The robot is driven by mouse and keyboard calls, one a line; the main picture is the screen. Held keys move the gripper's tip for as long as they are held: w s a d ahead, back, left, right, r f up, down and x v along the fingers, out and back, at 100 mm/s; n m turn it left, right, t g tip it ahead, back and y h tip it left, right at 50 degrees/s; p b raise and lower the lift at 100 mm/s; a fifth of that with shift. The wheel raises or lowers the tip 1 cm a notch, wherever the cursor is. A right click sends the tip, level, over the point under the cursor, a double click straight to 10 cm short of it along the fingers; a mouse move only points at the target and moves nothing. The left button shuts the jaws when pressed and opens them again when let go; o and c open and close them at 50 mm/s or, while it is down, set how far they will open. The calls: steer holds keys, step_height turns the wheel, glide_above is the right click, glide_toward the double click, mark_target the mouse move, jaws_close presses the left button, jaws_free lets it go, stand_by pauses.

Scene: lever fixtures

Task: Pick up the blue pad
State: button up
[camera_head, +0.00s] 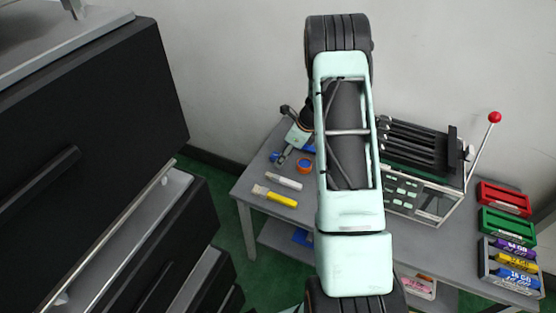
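My gripper (284,155) is low over the left part of the grey table, partly hidden behind my own arm. Its fingers are small in view, and I cannot tell whether they are open or shut. A small blue piece (275,157) shows right at the fingertips; whether it is touched or held is unclear. Another flat blue patch (309,149) shows just right of the gripper, partly covered by the arm. I cannot tell which of these is the blue pad. A further blue object (303,237) lies on the lower shelf.
On the grey table (240,188) are an orange-and-blue ring (304,166), a white stick (284,181) and a yellow one (275,196). A lever machine (424,198) with a red knob (495,117) and coloured trays (503,199) stand right. Black drawers (90,110) stand open at left.

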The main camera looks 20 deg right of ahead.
steer(key=shift+w+f, duration=0.1)
steer(key=shift+f, duration=0.15)
steer(key=c, duration=0.9)
steer(key=shift+r, duration=0.1)
steer(key=shift+r, duration=0.5)
step_height(320, 180, up, 2)
steer(key=shift+r+p, duration=0.15)
steer(key=shift+p, duration=0.5)
steer(key=s+r+p, duration=0.2)
steer(key=s+r, duration=0.7)
steer(key=s, duration=0.5)
steer(key=shift+a+r, duration=0.2)
steer(key=shift+r, duration=0.15)
